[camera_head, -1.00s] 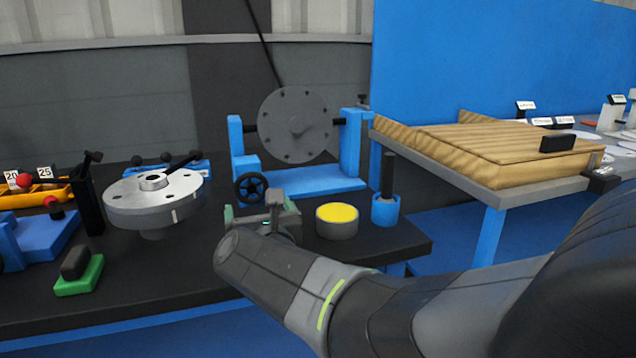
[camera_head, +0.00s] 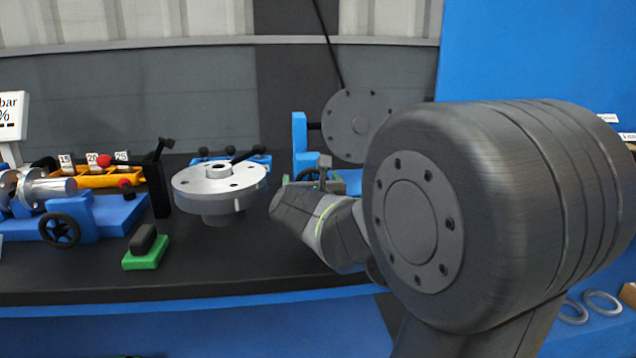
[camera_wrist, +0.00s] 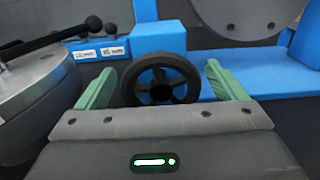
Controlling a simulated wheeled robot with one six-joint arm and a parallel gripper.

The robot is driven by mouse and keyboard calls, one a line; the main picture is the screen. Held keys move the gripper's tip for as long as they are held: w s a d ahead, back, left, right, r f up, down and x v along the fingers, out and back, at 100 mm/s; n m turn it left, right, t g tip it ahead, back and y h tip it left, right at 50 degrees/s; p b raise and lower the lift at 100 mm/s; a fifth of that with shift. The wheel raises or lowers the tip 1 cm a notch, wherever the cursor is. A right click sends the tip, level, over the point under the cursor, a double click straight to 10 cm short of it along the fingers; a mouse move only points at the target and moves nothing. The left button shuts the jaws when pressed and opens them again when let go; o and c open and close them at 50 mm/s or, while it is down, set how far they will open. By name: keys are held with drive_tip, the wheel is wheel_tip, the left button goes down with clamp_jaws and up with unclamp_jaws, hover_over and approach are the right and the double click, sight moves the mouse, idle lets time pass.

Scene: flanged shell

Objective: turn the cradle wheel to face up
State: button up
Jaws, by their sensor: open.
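The cradle is a blue frame (camera_head: 299,135) holding a grey round flanged disc (camera_head: 358,122) with bolt holes around its rim. In the wrist view the cradle's black spoked handwheel (camera_wrist: 160,82) stands straight ahead, upright, on the front of the blue base (camera_wrist: 255,72). My gripper (camera_wrist: 158,88) is open, with one green finger on each side of the wheel as seen from the wrist. I cannot tell whether the fingers touch it. In the head view my arm hides most of the cradle, and the wheel (camera_head: 308,175) is only partly visible.
A silver flanged disc (camera_head: 220,180) on a stand is left of my gripper. A green-based black block (camera_head: 146,248) sits at the bench front. A blue fixture with another handwheel (camera_head: 60,230) and an orange rack (camera_head: 98,178) are further left.

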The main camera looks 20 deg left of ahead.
drive_tip(key=c, duration=0.9)
drive_tip(key=n, duration=0.2)
drive_tip(key=n+b, duration=0.1)
drive_tip(key=n, duration=0.2)
drive_tip(key=shift+s+a+f, duration=0.1)
drive_tip(key=shift+a, duration=0.05)
drive_tip(key=n, duration=0.5)
drive_tip(key=shift+s+a+f, duration=0.1)
drive_tip(key=shift+a, duration=0.05)
drive_tip(key=n, duration=0.4)
drive_tip(key=shift+f+n, duration=0.1)
drive_tip(key=shift+n, duration=0.3)
drive_tip(key=shift+f+n+p, duration=0.15)
drive_tip(key=shift+n+p, duration=0.15)
drive_tip(key=shift+n, duration=1)
drive_tip(key=shift+f+n+p, duration=0.1)
drive_tip(key=shift+n+p, duration=0.2)
drive_tip(key=shift+n, duration=1)
